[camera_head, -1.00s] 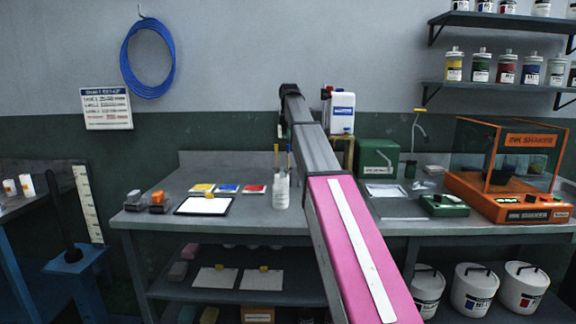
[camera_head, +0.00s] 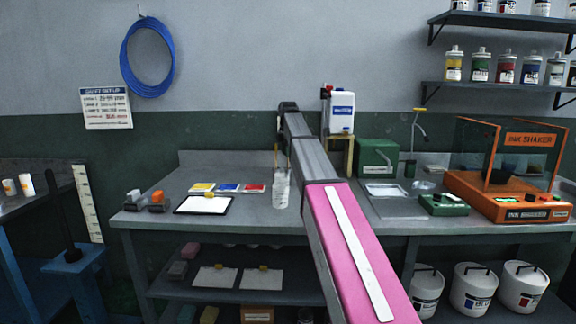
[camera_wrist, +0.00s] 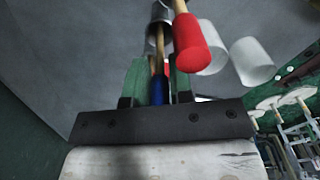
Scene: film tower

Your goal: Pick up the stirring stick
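A pale cup (camera_head: 281,190) stands on the bench in the head view, with thin stick-like handles (camera_head: 289,155) rising from it. My gripper (camera_head: 281,128) points down above this cup, mostly hidden behind my arm. In the wrist view, my gripper's two green fingers (camera_wrist: 157,82) stand on either side of a wooden stick with a blue end (camera_wrist: 158,90). A narrow gap seems to show beside the blue end, so I see no clear grip. A red-ended wooden handle (camera_wrist: 190,45) is just right of the fingers, outside them. I cannot tell which one is the stirring stick.
A white framed board (camera_head: 203,205) and coloured cards (camera_head: 228,188) lie left of the cup. A white jug (camera_head: 341,112), a green box (camera_head: 376,156) and the orange ink shaker (camera_head: 510,195) stand to the right. My arm crosses the bench's middle.

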